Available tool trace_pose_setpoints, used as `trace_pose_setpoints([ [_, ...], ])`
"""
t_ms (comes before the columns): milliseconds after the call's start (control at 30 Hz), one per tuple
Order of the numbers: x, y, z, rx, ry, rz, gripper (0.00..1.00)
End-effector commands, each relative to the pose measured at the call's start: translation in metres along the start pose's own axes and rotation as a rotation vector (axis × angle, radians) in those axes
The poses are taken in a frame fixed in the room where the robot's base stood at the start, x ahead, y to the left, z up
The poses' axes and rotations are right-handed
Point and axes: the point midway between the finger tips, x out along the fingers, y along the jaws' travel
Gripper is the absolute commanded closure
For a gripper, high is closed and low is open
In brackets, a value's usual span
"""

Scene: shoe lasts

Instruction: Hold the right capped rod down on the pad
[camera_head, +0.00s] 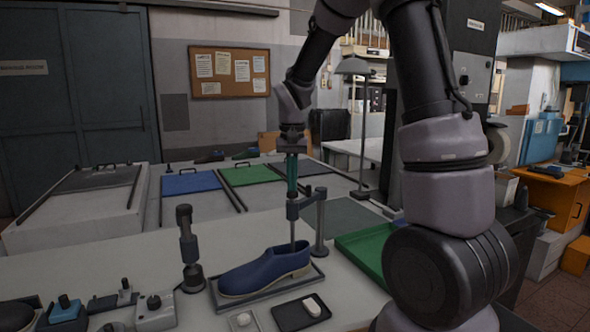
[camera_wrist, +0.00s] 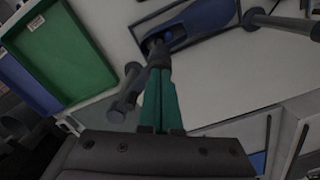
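My gripper (camera_head: 291,190) points straight down with its green fingers close together. Their tips meet the dark cap of the right capped rod (camera_head: 293,230); I cannot tell whether they clasp it or only press on it. The cap (camera_wrist: 158,54) also shows in the wrist view, just beyond the fingers. The rod stands upright beside a grey post (camera_head: 320,225) and runs down into the opening of a blue shoe (camera_head: 265,272). A blue spot, perhaps the pad (camera_wrist: 168,35), shows inside the shoe; the rod's contact with it is hidden.
Another upright dark rod (camera_head: 188,248) stands left of the shoe. A dark tray (camera_head: 285,319) with a small white piece lies in front. A green tray (camera_head: 362,246) is to the right. Small devices (camera_head: 153,312) crowd the front left.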

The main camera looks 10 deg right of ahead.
Motion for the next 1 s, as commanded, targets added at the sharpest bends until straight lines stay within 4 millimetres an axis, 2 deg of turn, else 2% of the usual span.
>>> trace_pose_setpoints([
  [567,0.001,0.001,0.002,0.0,-0.008,0.005,1.0],
  [1000,-0.034,0.0,0.001,0.0,-0.003,0.002,1.0],
])
